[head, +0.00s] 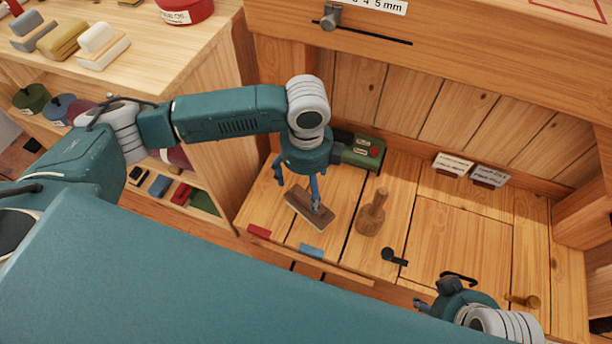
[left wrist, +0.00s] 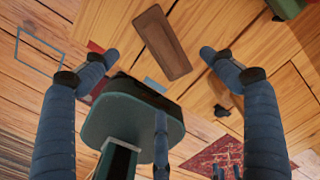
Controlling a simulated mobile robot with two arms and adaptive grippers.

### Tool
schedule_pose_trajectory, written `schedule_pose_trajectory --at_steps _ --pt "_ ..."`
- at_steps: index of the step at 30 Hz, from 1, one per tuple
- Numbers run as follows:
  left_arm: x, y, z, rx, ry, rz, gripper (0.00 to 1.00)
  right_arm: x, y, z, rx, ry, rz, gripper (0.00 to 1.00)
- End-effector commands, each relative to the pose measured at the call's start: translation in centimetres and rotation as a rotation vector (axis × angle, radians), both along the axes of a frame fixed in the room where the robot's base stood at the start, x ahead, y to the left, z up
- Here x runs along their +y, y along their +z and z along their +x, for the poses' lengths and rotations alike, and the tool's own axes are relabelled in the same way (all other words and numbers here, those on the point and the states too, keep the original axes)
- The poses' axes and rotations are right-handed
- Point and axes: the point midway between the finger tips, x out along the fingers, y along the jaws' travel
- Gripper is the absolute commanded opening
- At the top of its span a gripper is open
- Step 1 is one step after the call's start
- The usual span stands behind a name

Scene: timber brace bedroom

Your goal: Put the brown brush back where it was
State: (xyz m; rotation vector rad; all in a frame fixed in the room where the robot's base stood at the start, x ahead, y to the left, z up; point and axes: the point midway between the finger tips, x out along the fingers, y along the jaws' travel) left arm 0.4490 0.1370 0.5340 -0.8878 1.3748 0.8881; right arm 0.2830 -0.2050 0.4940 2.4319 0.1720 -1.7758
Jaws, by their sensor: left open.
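The brown brush (head: 303,214), a flat oblong brown block, lies slantwise on the wooden surface; its bristles cannot be made out. My left gripper (head: 300,190) is over the brush, pointing down, with one finger in front of part of it. In the left wrist view the brush (left wrist: 162,42) shows beyond and between the spread fingertips (left wrist: 165,57), with clear gaps on both sides. The left gripper is open and holds nothing. My right gripper (head: 425,304) is at the lower right, partly cut off, and its jaws are not clear.
A wooden mallet-like piece (head: 373,214) stands right of the brush. A green box (head: 363,152) is behind it. Red (head: 259,231) and blue (head: 312,251) tabs lie in front. White labelled cards (head: 453,164) stand at the back. The right part of the surface is mostly bare.

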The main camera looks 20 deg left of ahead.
Motion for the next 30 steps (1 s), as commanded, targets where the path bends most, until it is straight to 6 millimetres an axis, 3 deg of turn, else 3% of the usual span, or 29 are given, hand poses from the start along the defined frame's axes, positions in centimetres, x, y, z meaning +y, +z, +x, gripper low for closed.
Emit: schedule_pose_trajectory --at_steps 4,11,17,19,22,26,30 --pt "0.0 1.2 0.0 0.0 0.001 0.001 0.84 0.0 0.5 0.0 -0.001 0.0 0.0 0.4" --pt "-0.9 1.1 -0.6 -0.001 0.009 -0.018 0.84 0.0 0.4 0.0 -0.002 0.0 0.0 0.4" --pt "-7.1 -0.4 -4.0 -0.027 0.14 -0.179 0.84 0.0 0.4 0.0 -0.001 0.0 0.0 0.4" --pt "-9.4 -0.4 -5.2 -0.04 0.247 -0.262 0.84 0.0 0.4 0.0 -0.002 0.0 0.0 0.4" --pt "-11.3 -0.2 -6.4 -0.052 0.445 -0.368 0.84 0.0 0.5 0.0 -0.002 0.001 0.0 0.4" --pt "-11.0 -0.1 -7.6 -0.058 0.757 -0.462 0.84 0.0 0.5 0.0 -0.002 0.001 0.0 0.4" --pt "-6.8 -1.0 -9.2 -0.073 1.148 -0.486 0.84 0.0 0.5 0.0 -0.002 0.001 0.0 0.4"
